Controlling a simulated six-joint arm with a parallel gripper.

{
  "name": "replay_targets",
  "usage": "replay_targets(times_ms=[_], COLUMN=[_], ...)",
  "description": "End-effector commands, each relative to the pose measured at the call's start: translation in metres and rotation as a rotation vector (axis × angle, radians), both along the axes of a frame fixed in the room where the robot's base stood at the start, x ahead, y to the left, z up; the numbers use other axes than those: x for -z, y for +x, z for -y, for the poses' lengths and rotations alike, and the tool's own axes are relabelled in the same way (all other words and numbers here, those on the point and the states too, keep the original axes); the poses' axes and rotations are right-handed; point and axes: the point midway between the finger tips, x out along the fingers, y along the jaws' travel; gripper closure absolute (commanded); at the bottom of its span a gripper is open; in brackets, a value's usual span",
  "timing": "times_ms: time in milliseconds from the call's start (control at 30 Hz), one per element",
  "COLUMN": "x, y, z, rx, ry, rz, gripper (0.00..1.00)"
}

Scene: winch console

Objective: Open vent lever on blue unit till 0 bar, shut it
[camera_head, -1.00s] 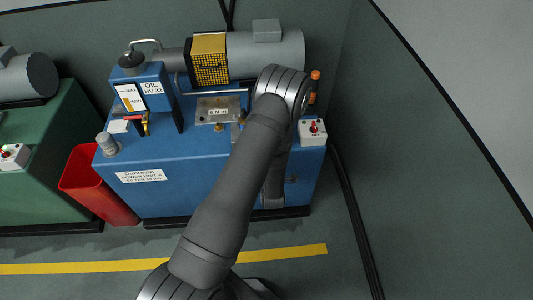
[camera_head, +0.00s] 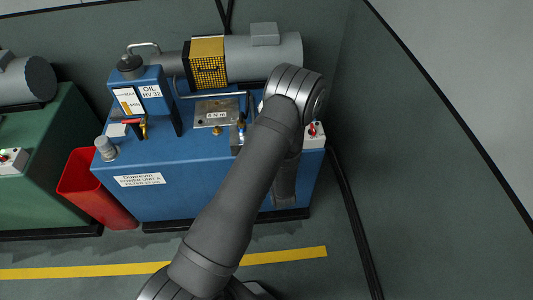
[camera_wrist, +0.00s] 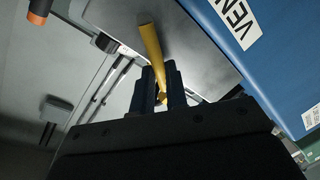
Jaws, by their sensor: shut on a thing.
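The blue unit (camera_head: 205,170) stands against the back wall in the head view. In the wrist view a yellow lever (camera_wrist: 150,42) runs between the fingers of my gripper (camera_wrist: 160,75), which is shut on it. A white label starting with "VEN" (camera_wrist: 236,18) is on the blue surface beside the lever. In the head view my arm hides the gripper and the lever. No pressure gauge reading can be made out in either view.
On the blue unit are a red-handled valve (camera_head: 133,121), a metal plate (camera_head: 213,113) and a switch box (camera_head: 314,134), partly hidden by my arm. A red bin (camera_head: 90,190) stands at the left. A green unit (camera_head: 40,165) is beyond it.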

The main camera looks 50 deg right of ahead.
Motion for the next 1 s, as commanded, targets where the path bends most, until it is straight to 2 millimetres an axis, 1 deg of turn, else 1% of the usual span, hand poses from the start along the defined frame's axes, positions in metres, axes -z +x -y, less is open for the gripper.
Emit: replay_targets(times_ms=[300, 600, 800, 1000], x=[-0.01, -0.016, -0.018, -0.018], y=[-0.009, -0.017, -0.022, -0.024], z=[0.009, 0.017, 0.022, 0.024], rx=[0.0, 0.0, 0.0, -0.001], ry=[0.211, 0.392, 0.481, 0.533], rz=[0.213, 0.394, 0.481, 0.534], gripper=[1.0, 1.0, 1.0, 1.0])
